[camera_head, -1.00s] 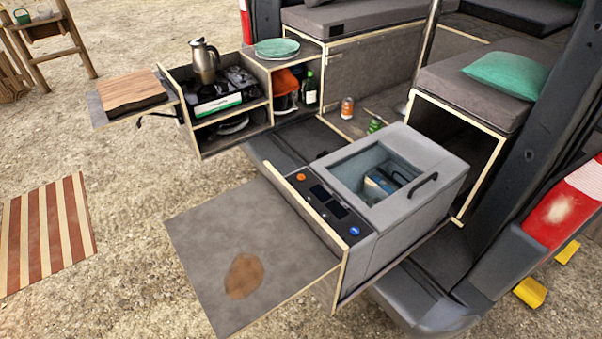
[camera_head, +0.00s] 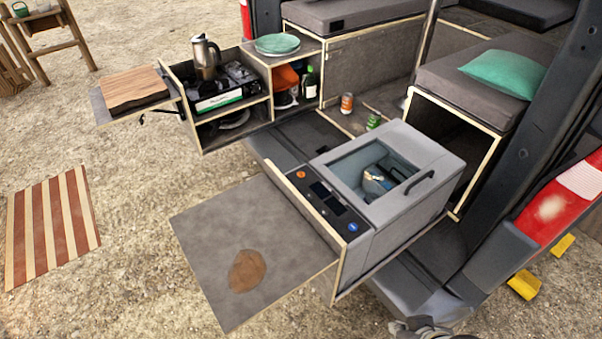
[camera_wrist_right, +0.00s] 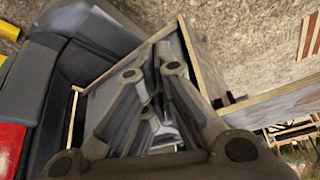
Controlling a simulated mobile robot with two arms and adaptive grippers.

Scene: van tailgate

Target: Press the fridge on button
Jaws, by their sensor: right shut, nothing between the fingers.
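The grey fridge (camera_head: 421,205) stands on a pull-out slide at the back of the van, its top window showing items inside. Its dark control panel (camera_head: 325,205) runs along the near-left edge. An orange round button (camera_head: 301,174) sits at the panel's far end and a blue round button (camera_head: 353,227) at its near end. Labels are too small to read. My right gripper (camera_wrist_right: 150,75) is shut and empty in the wrist view. A grey part of my right arm shows at the bottom edge of the head view, apart from the fridge. My left gripper is not in view.
A grey fold-out table (camera_head: 215,230) with a brown patch adjoins the panel side. The van bumper (camera_head: 420,298) lies below right of the fridge. A stove unit with a kettle (camera_head: 206,57) stands further left. The space above the panel is clear.

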